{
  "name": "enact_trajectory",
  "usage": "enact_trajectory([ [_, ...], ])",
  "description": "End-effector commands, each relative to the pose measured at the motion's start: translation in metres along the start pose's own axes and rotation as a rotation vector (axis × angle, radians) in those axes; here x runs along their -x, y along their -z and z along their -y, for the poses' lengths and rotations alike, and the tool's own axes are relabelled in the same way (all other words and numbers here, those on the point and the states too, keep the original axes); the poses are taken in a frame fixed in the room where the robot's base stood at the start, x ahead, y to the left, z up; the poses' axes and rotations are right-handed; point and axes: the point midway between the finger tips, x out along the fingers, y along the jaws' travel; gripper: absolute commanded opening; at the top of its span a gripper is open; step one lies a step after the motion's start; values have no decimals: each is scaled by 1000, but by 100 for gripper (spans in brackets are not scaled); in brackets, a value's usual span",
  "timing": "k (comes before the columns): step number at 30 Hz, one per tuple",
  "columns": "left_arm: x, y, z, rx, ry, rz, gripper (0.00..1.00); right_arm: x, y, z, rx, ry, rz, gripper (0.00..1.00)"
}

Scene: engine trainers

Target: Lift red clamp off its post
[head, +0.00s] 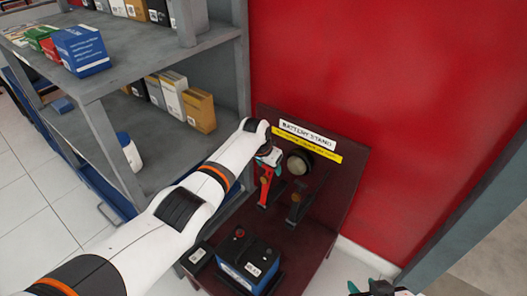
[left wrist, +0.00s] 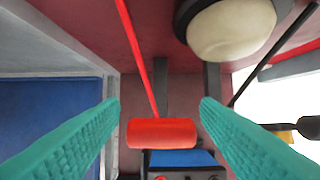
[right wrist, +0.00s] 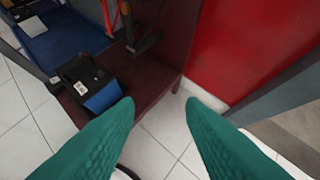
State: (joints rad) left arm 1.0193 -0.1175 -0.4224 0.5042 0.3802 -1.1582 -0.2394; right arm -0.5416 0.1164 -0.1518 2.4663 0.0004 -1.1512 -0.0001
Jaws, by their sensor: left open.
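The red clamp (head: 265,187) hangs on the battery stand's back board in the head view, with a red cable running up from it. In the left wrist view its red body (left wrist: 161,132) lies between the fingertips, with a gap on each side. My left gripper (head: 269,156) is open at the stand, its teal fingers either side of the clamp in the wrist view; I cannot tell how far ahead the clamp is. The post is mostly hidden by the clamp. My right gripper (right wrist: 160,103) is open and empty at the stand's right front, above the floor.
A black-and-blue battery (head: 246,266) sits on the stand's base. A round lamp-like part (head: 299,162) and a dark clamp (head: 297,203) are right of the red clamp. A grey shelf (head: 165,140) with boxes is at left. A red wall (head: 400,110) is behind.

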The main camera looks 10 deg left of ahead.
Motion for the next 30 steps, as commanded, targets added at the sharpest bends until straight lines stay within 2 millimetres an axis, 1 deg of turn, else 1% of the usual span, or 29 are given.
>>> enact_trajectory([
  [1,5,-1,0,0,0,0,57,4,7,1,-1,3,-47,36],
  [5,13,-1,0,0,1,0,57,15,33,5,-5,12,-202,36],
  [9,21,-1,0,0,0,0,57,32,62,9,-11,21,-374,36],
  [13,50,-2,-1,1,0,2,57,54,64,11,-14,24,-456,36],
  [14,55,-2,-1,1,-1,4,57,52,66,11,-14,24,-466,36],
  [15,64,-2,-1,1,-2,3,57,46,67,11,-14,23,-468,36],
  [17,76,-2,-1,0,-2,4,57,40,68,11,-13,22,-470,36],
  [18,78,-1,-1,0,-2,4,57,29,75,10,-13,21,-476,36],
  [24,100,-1,-1,1,-3,4,57,-2,95,9,-12,18,-491,36],
  [30,113,-1,-1,1,-2,2,57,-18,107,9,-11,15,-497,36],
])
